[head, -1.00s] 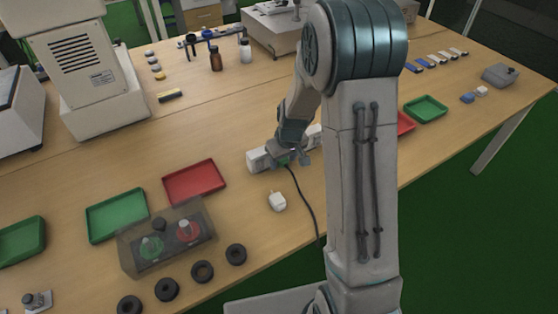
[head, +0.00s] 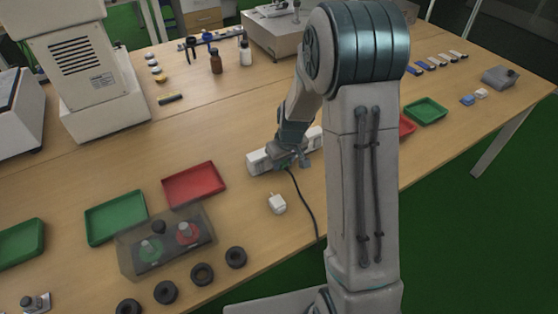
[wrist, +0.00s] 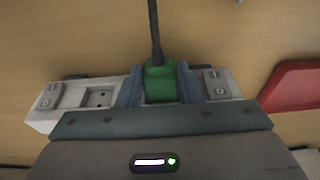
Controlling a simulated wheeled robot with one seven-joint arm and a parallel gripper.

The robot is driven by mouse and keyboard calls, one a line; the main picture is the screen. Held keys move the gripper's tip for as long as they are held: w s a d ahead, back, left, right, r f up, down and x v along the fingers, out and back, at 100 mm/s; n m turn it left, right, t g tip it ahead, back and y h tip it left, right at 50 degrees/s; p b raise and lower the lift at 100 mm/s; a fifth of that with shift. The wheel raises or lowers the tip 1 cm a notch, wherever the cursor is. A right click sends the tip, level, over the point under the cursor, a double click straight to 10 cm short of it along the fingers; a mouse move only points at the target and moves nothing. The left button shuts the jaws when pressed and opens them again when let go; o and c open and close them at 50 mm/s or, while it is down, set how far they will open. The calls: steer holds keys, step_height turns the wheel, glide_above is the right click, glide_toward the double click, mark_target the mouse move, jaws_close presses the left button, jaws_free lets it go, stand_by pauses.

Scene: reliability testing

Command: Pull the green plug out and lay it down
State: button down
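The green plug (wrist: 160,84) sits at the white power strip (wrist: 72,97), between its switches, with a black cable running away from it. My gripper (wrist: 160,90) is over the strip. Its two fingers lie close against both sides of the plug and look shut on it. In the head view my gripper (head: 287,160) is at the middle of the power strip (head: 258,162) and hides the plug. The black cable (head: 302,200) runs from under the gripper towards the table's front edge.
A white adapter (head: 277,204) lies in front of the strip. A red tray (head: 194,184), a green tray (head: 116,216) and a clear-covered box (head: 165,242) stand to the left. Black rings (head: 202,274) lie near the front edge. Bare table lies between the red tray and the adapter.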

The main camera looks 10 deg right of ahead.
mark_target(291, 184)
steer(key=shift+s, duration=0.15)
steer(key=shift+s+d+b, duration=0.3)
steer(key=shift+s, duration=0.45)
steer(key=shift+s+d+b, duration=0.25)
steer(key=shift+s+b, duration=0.05)
steer(key=shift+s, duration=0.4)
steer(key=shift+s, duration=0.1)
steer(key=shift+s+d, duration=0.2)
steer(key=shift+s, duration=0.25)
steer(key=shift+s+b, duration=0.35)
steer(key=shift+b, duration=0.05)
steer(key=shift+s+b+x, duration=0.15)
steer(key=shift+b+x, duration=0.6)
steer(key=shift+b, duration=0.05)
steer(key=shift+s+b+x, duration=0.15)
steer(key=shift+b+x, duration=0.6)
steer(key=c, duration=0.9)
jaws_free()
steer(key=shift+d, duration=0.15)
steer(key=p+v, duration=0.1)
steer(key=v, duration=1.2)
steer(key=shift+r, duration=0.35)
